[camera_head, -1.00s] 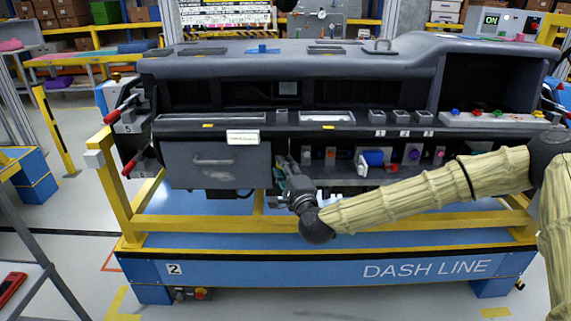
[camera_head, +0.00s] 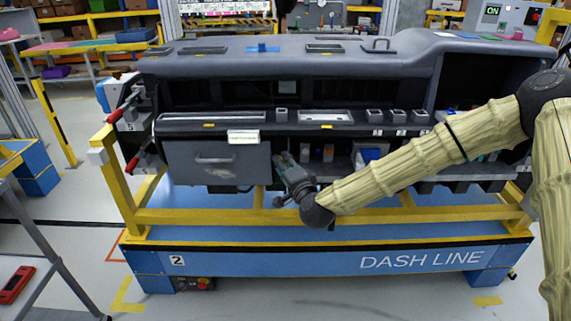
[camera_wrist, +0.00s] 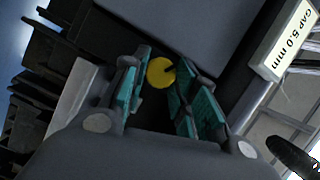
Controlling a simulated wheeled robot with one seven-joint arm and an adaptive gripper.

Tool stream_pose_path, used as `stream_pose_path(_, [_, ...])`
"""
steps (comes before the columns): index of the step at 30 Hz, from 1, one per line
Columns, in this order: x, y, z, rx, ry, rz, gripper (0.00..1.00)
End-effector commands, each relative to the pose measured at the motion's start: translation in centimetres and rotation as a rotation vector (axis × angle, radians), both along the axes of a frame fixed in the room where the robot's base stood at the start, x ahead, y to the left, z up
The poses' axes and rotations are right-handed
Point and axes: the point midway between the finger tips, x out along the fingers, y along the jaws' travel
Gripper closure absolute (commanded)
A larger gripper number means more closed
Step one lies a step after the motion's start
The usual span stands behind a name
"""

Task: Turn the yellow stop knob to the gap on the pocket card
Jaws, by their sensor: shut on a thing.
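The yellow stop knob (camera_wrist: 160,72) is a small round disc with a dark mark at its right edge, seen in the wrist view. My gripper (camera_wrist: 158,84) has its teal-padded fingers on either side of the knob and is shut on it. In the head view my gripper (camera_head: 285,165) is at the dashboard's front, just right of the grey drawer-like pocket, and the knob cannot be made out there. The white pocket card (camera_wrist: 288,40) reads "GAP 5.0 mm" in the wrist view. It also shows on the pocket's top edge in the head view (camera_head: 243,136).
The grey pocket front (camera_head: 216,165) with its handle is close on the left of my gripper. An open shelf with small coloured parts lies to the right, partly behind my arm. A yellow rail (camera_head: 220,216) runs below my gripper. Red-handled clamps (camera_head: 132,166) are at the left end.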

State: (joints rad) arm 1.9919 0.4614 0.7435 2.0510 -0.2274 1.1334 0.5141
Motion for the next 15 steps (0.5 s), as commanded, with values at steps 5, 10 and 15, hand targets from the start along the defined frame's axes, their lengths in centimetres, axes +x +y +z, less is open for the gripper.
stream_pose_path(5, [-0.04,0.11,-0.04,-0.001,0.000,0.002,0.95])
stream_pose_path(10, [-0.05,0.11,-0.05,-0.001,0.000,0.003,0.68])
stream_pose_path(15, [-0.05,0.02,-0.06,0.000,0.001,0.001,0.49])
